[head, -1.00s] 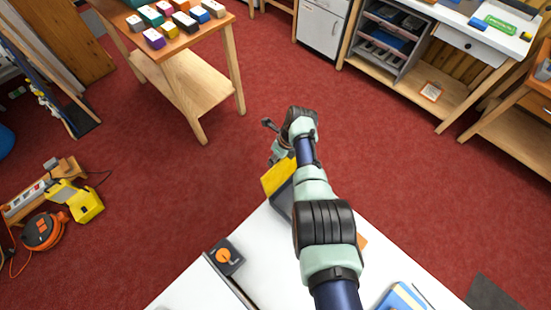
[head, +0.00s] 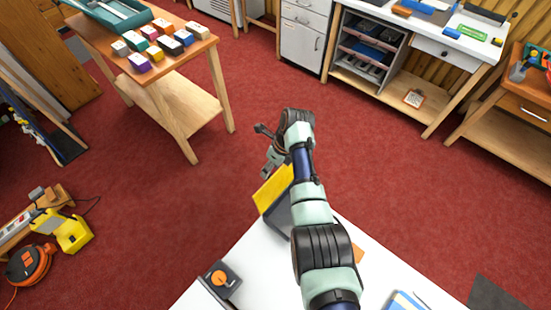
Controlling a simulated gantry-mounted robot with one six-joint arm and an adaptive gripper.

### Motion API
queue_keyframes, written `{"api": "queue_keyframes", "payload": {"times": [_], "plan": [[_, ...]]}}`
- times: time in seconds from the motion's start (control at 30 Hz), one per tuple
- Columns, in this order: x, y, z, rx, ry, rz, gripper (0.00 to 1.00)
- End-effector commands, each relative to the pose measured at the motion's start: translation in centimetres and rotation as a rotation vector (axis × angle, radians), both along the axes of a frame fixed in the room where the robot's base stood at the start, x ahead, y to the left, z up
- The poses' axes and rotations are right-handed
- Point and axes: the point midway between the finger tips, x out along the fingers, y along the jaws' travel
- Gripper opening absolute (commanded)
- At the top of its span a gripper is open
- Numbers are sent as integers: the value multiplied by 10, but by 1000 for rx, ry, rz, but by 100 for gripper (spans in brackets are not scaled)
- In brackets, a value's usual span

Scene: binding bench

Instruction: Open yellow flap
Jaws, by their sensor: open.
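The yellow flap (head: 272,190) shows in the head view as a flat yellow panel at the far edge of the white table. It is tilted and sits on a dark grey box (head: 279,217). My arm hides the right part of both. My gripper (head: 266,168) is just beyond the flap's upper edge, pointing down and to the left. It is open and seems to hold nothing. Whether its fingers touch the flap cannot be told from here.
The white table (head: 252,262) carries a black device with an orange knob (head: 219,279) and a blue booklet (head: 407,302). Open red floor lies beyond. A wooden table (head: 181,70) with several coloured blocks stands at the back left.

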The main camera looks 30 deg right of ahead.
Motion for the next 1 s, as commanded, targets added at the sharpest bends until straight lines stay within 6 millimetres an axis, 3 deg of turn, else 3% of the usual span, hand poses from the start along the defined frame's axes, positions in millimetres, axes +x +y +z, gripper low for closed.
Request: {"api": "queue_keyframes", "payload": {"times": [0.1,0.3,0.9,1.0], "plan": [[-3,-9,29,-2,-3,-1,53],[-7,-17,56,0,0,-1,53],[-8,-17,60,1,1,0,53],[-3,-9,58,-36,-51,90,53]]}}
